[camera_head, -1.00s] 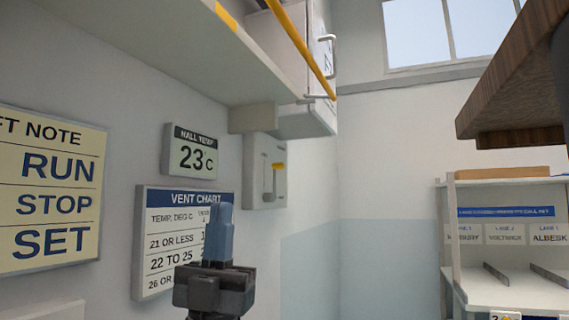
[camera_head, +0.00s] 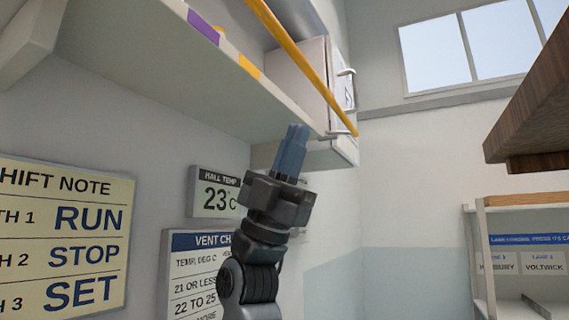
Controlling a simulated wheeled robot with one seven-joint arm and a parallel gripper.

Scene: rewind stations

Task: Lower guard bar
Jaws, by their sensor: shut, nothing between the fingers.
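The guard bar (camera_head: 300,62) is a long yellow bar running diagonally along the front of the high shelf, from the top of the picture down to its right end by the white cabinet. My gripper (camera_head: 296,132) points up, with its blue fingers together and nothing between them. In the picture the fingertips are below and left of the bar's right end, in front of the shelf's underside. They appear apart from the bar; the depth between them is hard to judge.
The high shelf (camera_head: 150,75) has purple and orange tags on its edge. A white cabinet (camera_head: 345,95) with handles stands at its right end. Wall signs include a shift note (camera_head: 62,240), a hall temperature display (camera_head: 214,192) and a vent chart (camera_head: 195,265). A brown wooden slab (camera_head: 535,110) juts in at right.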

